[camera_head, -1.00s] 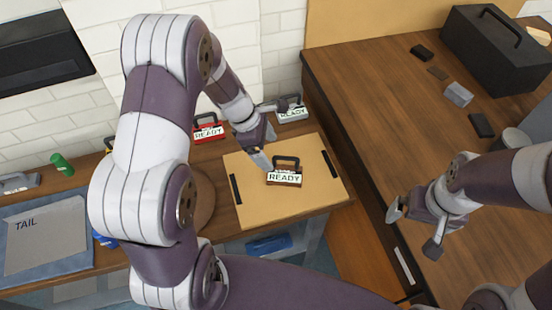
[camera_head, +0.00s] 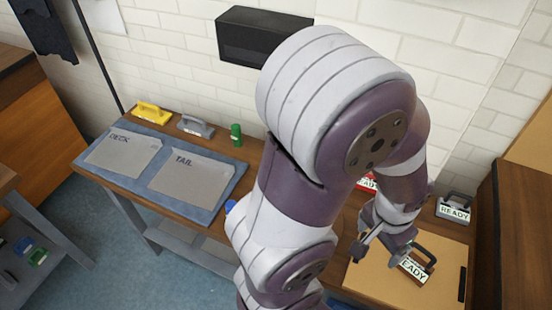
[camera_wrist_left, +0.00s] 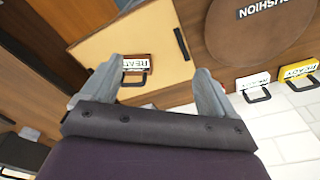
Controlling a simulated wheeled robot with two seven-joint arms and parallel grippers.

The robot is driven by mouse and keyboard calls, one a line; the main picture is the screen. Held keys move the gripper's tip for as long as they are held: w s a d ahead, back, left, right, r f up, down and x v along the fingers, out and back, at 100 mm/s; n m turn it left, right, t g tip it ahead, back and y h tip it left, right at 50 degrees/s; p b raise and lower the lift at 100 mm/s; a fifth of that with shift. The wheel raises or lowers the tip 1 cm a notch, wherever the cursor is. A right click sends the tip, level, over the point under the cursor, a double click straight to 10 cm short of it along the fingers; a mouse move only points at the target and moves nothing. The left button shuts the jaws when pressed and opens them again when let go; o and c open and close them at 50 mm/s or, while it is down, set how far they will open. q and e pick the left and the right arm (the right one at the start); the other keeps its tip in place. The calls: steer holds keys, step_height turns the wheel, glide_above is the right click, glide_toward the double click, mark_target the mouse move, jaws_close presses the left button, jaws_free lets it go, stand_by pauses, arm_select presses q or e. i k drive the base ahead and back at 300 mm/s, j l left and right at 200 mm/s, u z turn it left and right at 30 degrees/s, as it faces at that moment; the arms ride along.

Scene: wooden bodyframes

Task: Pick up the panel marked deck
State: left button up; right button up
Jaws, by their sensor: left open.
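The grey panel marked DECK (camera_head: 123,152) lies flat at the left of a blue mat (camera_head: 165,196) on the wooden bench in the head view. A similar grey panel marked TAIL (camera_head: 190,180) lies to its right on the same mat. My left gripper (camera_head: 376,256) is far right of both panels, above a tan board (camera_head: 375,285). It is open and empty, with its fingers apart in the left wrist view (camera_wrist_left: 158,68). A dark-handled READY block (camera_head: 414,268) sits on the board close by. My right gripper is not in the head view.
Another READY block (camera_head: 454,208) is at the right. My left arm covers the middle of the bench. Blue floor (camera_head: 100,240) is open in front.

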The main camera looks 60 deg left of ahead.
mark_target(123, 153)
steer(key=u, duration=3.2)
steer(key=i+j+z, duration=0.25)
steer(key=z, duration=0.2)
steer(key=i+j+z, duration=0.4)
steer(key=j+z, duration=0.3)
steer(key=z, duration=0.15)
steer(key=i+j, duration=0.15)
steer(key=j, duration=0.3)
steer(key=i+j+z, duration=0.1)
steer(key=j, duration=0.3)
steer(key=i+j, duration=0.2)
steer(key=j, duration=0.25)
steer(key=i+j, duration=0.15)
steer(key=j, duration=0.3)
steer(key=i+j+z, duration=0.1)
steer(key=j, duration=0.3)
steer(key=i+j, duration=0.15)
steer(key=j, duration=0.3)
